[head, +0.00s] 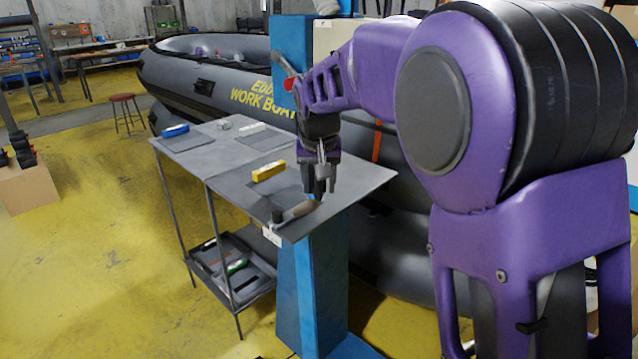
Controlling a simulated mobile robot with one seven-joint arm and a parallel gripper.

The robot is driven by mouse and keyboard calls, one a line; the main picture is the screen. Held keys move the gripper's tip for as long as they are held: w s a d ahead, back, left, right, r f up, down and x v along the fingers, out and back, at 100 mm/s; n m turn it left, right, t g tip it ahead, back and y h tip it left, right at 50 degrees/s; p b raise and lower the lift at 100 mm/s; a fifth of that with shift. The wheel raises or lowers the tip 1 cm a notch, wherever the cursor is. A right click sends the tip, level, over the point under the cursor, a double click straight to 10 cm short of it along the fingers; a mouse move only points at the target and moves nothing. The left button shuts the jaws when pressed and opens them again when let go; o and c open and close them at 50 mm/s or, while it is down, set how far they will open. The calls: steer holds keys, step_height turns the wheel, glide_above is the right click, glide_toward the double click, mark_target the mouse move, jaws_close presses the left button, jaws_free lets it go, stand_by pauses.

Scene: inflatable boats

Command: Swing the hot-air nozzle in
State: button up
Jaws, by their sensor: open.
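My gripper (319,190) hangs down over the near right part of a grey work table (225,170). It is open, and its fingers look dark and small here. A brown-handled tool (300,210) lies on the table by the fingertips; I cannot tell whether they touch it. A blue machine column (290,35) stands behind my purple arm. A slanted grey metal piece (284,61) with a red part below it sits at the column, partly hidden by my arm. It may be the hot-air nozzle, but I cannot tell for sure.
A lower tray (215,262) holds small items. A grey inflatable boat (210,75) lies behind. The yellow floor at left is open, with a stool (123,98) farther back.

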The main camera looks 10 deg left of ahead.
jaws_close()
stand_by(1.4)
